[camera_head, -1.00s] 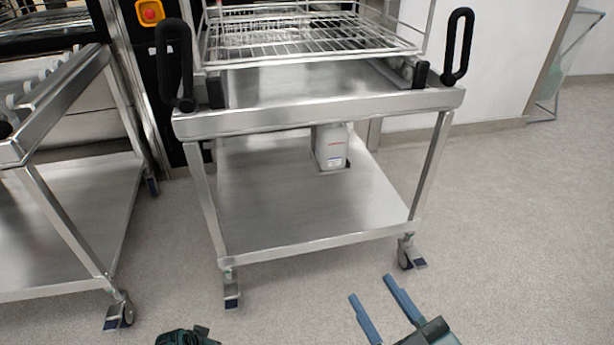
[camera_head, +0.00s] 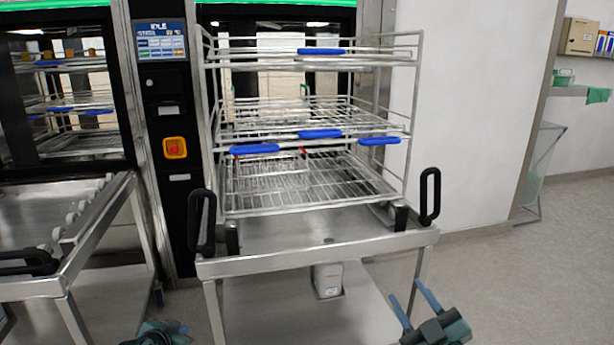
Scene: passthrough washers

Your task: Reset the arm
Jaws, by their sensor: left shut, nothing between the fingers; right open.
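My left gripper (camera_head: 155,335) shows at the bottom edge, left of centre, dark green and partly cut off by the frame. Its fingers cannot be made out clearly. My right gripper (camera_head: 413,300) is at the lower right, its two blue fingers spread apart and pointing up, with nothing between them. It is in front of the right front leg of the steel trolley (camera_head: 320,258). Neither gripper appears to hold anything.
A wire rack (camera_head: 310,198) with several blue handles stands on the trolley before a washer. Another trolley (camera_head: 70,265) is at left. A control panel with an orange-framed red button (camera_head: 175,148) stands between. Floor (camera_head: 530,270) at right is clear.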

